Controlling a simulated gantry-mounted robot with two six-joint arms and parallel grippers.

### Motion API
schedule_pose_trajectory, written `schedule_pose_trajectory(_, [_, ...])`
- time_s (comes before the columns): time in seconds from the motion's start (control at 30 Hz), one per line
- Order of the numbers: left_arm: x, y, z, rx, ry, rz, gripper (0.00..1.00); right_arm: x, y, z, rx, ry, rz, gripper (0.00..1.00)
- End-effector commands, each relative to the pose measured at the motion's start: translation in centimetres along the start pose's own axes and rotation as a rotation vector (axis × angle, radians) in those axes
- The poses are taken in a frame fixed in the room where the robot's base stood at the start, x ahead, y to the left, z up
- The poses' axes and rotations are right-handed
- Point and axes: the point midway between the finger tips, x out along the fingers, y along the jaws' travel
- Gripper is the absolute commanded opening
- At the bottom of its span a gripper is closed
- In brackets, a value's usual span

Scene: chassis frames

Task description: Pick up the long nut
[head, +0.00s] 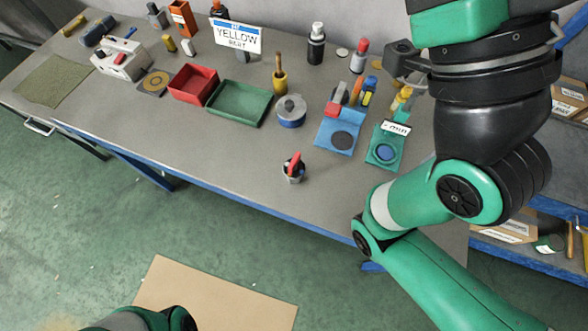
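I cannot pick out the long nut for sure. A small upright brass-coloured piece (170,43) stands at the back left of the table, and a paler one (188,47) stands just right of it. Both are too small to tell whether either is a nut. My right arm fills the right side of the view, and its gripper is outside the frame. Only a bit of my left arm shows at the bottom edge; its gripper is also out of view.
The grey table (240,160) holds a red bin (193,84), a green tray (238,104), a round tin (291,111), a blue holder (338,131), a teal holder (386,146) and a dark item with a red top (294,168). The front left is bare. Cardboard (215,298) lies on the floor.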

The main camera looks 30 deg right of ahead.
Motion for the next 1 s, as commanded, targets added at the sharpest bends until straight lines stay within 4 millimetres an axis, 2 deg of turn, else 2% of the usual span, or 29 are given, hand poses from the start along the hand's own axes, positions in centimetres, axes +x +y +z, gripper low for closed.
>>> schedule_pose_trajectory(0.37, [-0.02,0.00,0.04,0.000,-0.001,0.000,0.00,-0.01,0.00,0.04,0.000,-0.001,0.000,0.86])
schedule_pose_trajectory(0.47, [-0.02,0.00,0.05,0.000,-0.001,0.000,0.14,-0.02,0.00,0.05,0.000,-0.001,0.000,0.86])
schedule_pose_trajectory(0.67, [-0.02,0.00,0.06,0.000,-0.001,0.000,0.50,-0.02,0.00,0.06,0.000,-0.001,0.000,0.86])
schedule_pose_trajectory(1.0, [-0.03,-0.01,0.04,0.017,0.000,0.000,0.51,-0.02,0.00,0.05,0.000,-0.001,0.000,0.86])
